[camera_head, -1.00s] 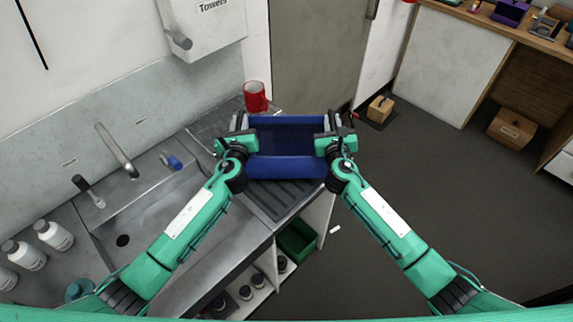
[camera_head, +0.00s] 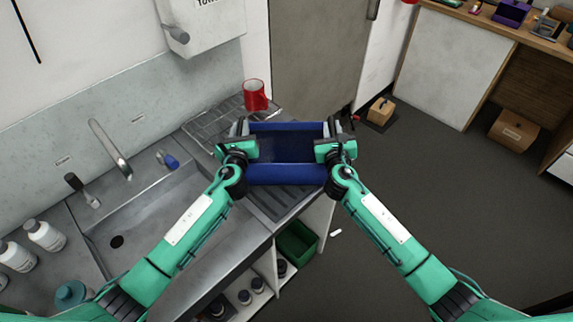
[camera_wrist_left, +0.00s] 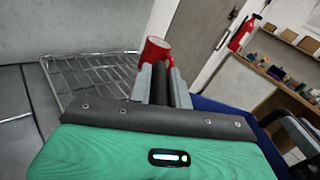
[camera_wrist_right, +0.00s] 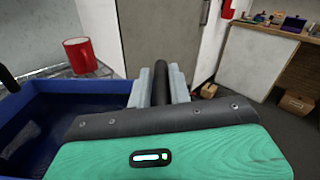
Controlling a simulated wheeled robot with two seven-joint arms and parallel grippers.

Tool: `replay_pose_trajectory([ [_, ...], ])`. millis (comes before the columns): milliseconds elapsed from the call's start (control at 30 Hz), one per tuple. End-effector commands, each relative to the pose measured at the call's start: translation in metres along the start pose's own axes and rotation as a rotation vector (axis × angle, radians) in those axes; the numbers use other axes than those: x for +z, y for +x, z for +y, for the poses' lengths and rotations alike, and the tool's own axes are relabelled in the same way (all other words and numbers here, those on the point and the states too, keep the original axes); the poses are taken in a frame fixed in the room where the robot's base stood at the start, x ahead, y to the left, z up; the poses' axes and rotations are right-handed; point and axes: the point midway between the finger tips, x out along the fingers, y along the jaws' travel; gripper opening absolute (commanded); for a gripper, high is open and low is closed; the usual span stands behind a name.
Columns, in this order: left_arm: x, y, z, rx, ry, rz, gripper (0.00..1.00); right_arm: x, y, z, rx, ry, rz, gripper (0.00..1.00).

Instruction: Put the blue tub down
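The blue tub (camera_head: 286,174) is held between my two grippers over the right end of the metal counter, by the ribbed drainer. My left gripper (camera_head: 239,127) is at its left side and my right gripper (camera_head: 334,128) at its right side. In both wrist views the fingers are close together around a dark bar, seemingly a tub handle. The tub's blue wall also shows in the left wrist view (camera_wrist_left: 235,112) and the right wrist view (camera_wrist_right: 75,88). The tub looks roughly level; I cannot tell whether its base touches the counter.
The sink and tap (camera_head: 112,150) are to the left, with white bottles (camera_head: 45,235). A green bin (camera_head: 297,243) sits below the counter. Open floor lies to the right.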

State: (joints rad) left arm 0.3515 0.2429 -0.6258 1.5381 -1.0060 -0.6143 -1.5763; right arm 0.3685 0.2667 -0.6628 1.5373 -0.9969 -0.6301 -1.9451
Motion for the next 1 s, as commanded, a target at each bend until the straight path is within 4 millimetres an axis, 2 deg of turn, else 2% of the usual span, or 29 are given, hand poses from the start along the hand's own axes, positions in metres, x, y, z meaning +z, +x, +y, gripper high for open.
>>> replay_pose_trajectory([
  [33, 0.003, 0.001, -0.001, -0.001, -0.001, -0.003, 0.29, 0.0, -0.001, 0.001, 0.003, 0.0, 0.001, 0.29],
  [100, 0.002, 0.001, -0.001, -0.001, -0.001, -0.002, 0.39, 0.0, -0.001, 0.001, 0.002, 0.0, 0.001, 0.39],
  [333, 0.001, 0.0, 0.0, 0.0, 0.001, -0.001, 0.39, 0.001, 0.0, 0.0, 0.0, 0.001, 0.0, 0.39],
  [467, 0.008, 0.0, -0.001, 0.0, 0.0, -0.002, 0.39, 0.001, 0.0, 0.0, 0.0, 0.002, 0.0, 0.39],
  [567, 0.021, 0.0, -0.004, 0.0, -0.001, -0.004, 0.39, 0.001, 0.0, 0.0, 0.0, 0.002, 0.0, 0.39],
  [800, 0.068, 0.0, -0.013, -0.002, 0.0, -0.006, 0.39, 0.001, 0.0, 0.0, -0.001, 0.002, -0.001, 0.39],
  [1000, 0.095, -0.001, -0.019, -0.002, 0.0, -0.006, 0.39, 0.001, 0.0, -0.001, -0.001, 0.002, -0.001, 0.39],
])
